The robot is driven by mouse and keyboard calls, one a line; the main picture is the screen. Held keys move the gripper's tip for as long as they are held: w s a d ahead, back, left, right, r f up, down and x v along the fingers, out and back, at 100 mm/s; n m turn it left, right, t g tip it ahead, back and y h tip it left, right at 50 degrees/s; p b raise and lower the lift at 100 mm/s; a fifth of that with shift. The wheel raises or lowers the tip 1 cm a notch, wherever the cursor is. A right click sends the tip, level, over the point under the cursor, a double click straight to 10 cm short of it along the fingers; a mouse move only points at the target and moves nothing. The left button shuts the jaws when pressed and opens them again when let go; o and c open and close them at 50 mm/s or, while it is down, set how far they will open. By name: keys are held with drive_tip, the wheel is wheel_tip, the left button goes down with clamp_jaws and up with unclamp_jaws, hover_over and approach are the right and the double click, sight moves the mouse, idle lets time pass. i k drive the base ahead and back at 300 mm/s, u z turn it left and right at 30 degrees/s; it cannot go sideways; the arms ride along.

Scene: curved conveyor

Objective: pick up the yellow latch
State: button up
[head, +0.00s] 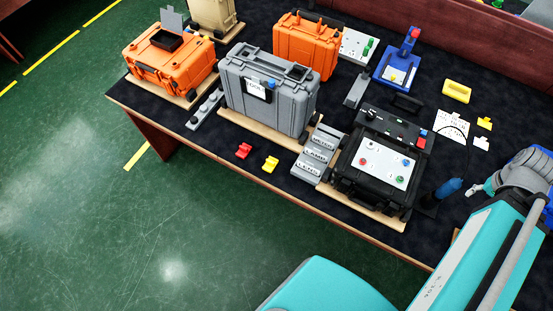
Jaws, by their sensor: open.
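A small yellow latch-like piece (270,164) lies on the dark table top near the front edge, right of a similar red piece (243,150). Another small yellow piece (485,124) lies at the right, beside a white sheet; I cannot tell for certain which is the latch. My gripper (476,190) is at the right, beside a blue-handled tool, partly hidden by my own arm. It is open, and I see nothing held in it. It is well to the right of the front yellow piece and nearer the right one.
A grey case (268,100) stands upright behind the front pieces. Grey labelled blocks (318,152) and an open black case with a control panel (378,162) lie between them and my gripper. Orange cases (170,65) stand farther back. A yellow block (456,91) lies at the back right.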

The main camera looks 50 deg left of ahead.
sight(271, 164)
drive_tip(key=z, duration=0.15)
drive_tip(key=k, duration=1.75)
drive_tip(key=u, duration=0.8)
drive_tip(key=i, duration=0.5)
